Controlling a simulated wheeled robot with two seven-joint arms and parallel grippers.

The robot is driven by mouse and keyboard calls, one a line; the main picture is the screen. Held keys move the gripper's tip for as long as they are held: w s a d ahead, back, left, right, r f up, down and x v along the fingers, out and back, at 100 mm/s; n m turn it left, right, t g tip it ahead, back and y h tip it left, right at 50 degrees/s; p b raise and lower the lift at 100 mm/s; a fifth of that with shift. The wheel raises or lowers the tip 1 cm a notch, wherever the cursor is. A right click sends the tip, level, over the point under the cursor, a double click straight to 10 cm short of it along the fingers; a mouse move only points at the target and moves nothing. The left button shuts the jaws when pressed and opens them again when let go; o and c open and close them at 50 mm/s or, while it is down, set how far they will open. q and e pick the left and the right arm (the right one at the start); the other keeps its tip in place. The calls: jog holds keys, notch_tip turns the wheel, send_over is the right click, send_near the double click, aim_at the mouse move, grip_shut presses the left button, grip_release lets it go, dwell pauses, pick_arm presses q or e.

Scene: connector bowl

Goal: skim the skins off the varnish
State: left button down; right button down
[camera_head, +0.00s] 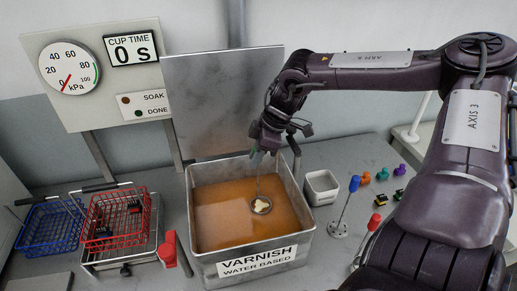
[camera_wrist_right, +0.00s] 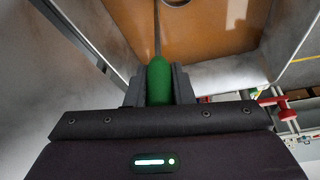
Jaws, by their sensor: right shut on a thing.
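The varnish tank (camera_head: 212,266) is an open metal box labelled VARNISH WATER BASED, holding amber varnish (camera_head: 225,218). My right gripper (camera_head: 264,146) is above the tank, shut on the skimmer's green handle (camera_wrist_right: 159,82). The skimmer's thin shaft hangs down to a small round head (camera_head: 262,205) at the varnish, right of the tank's middle. A pale skin patch shows at this head; I cannot tell whether it lies on it or floats there. In the right wrist view, varnish (camera_wrist_right: 215,28) shows beyond the handle, with the head cut off at the top edge. My left gripper is out of view.
A white square pot (camera_head: 321,187) stands right of the tank. A red basket (camera_head: 118,220) with dark parts and a blue basket (camera_head: 50,226) stand left. A metal lid (camera_head: 225,95) rises behind the tank.

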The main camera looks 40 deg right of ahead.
jog(key=shift+w+a+b, duration=3.45)
jog(key=shift+w+b, duration=0.4)
jog(key=shift+b, duration=0.05)
jog(key=s+d+p, duration=0.1)
jog(key=s, duration=0.5)
jog(key=shift+s+d, duration=0.2)
jog(key=shift+s, duration=0.15)
jog(key=shift+r, duration=0.1)
